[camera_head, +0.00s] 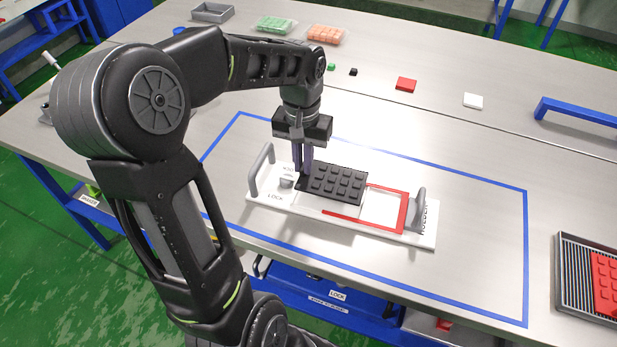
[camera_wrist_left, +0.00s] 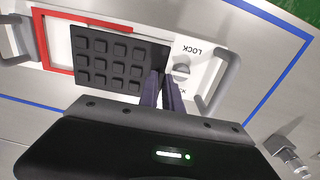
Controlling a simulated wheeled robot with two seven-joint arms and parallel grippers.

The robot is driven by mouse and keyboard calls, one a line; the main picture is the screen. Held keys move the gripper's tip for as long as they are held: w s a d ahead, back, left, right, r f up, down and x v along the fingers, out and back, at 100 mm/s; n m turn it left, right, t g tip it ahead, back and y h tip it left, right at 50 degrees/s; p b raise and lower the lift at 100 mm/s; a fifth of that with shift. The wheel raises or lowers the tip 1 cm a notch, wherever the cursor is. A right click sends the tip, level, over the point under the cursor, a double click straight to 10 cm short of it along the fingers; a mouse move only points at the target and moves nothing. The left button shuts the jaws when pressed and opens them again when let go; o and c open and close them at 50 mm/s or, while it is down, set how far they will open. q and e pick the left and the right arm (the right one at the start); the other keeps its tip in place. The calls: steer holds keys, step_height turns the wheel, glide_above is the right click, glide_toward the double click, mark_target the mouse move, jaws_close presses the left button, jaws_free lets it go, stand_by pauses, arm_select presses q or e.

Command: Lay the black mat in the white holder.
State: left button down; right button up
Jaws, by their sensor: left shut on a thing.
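The black mat (camera_head: 339,183) is a thin rectangle with rows of raised square pads. My left gripper (camera_head: 302,174) points down and is shut on its left end in the head view. The mat is over the white holder (camera_head: 258,193), roughly level, partly over the red U-shaped frame (camera_head: 405,213). I cannot tell whether it touches the holder or hangs just above. The left wrist view also shows the mat (camera_wrist_left: 112,62), the fingers (camera_wrist_left: 160,88) at its edge, and the red frame (camera_wrist_left: 41,40). A pale knob (camera_wrist_left: 182,69) marked LOCK sits beside the fingers. My right gripper is not visible.
The holder has a grey handle (camera_head: 262,168) at each end and lies inside a blue taped outline (camera_head: 440,167). A ribbed tray (camera_head: 572,275) with a red mat (camera_head: 606,285) is at right. Small blocks and two tubs are at the back.

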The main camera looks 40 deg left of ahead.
mark_target(303, 177)
arm_select(q)
steer(key=shift+f, duration=0.6)
steer(key=shift+f, duration=1.85)
steer(key=shift+f, duration=0.2)
steer(key=c, duration=1.8)
jaws_free()
steer(key=shift+r, duration=0.1)
step_height(303, 177, up, 12)
steer(key=shift+r, duration=0.1)
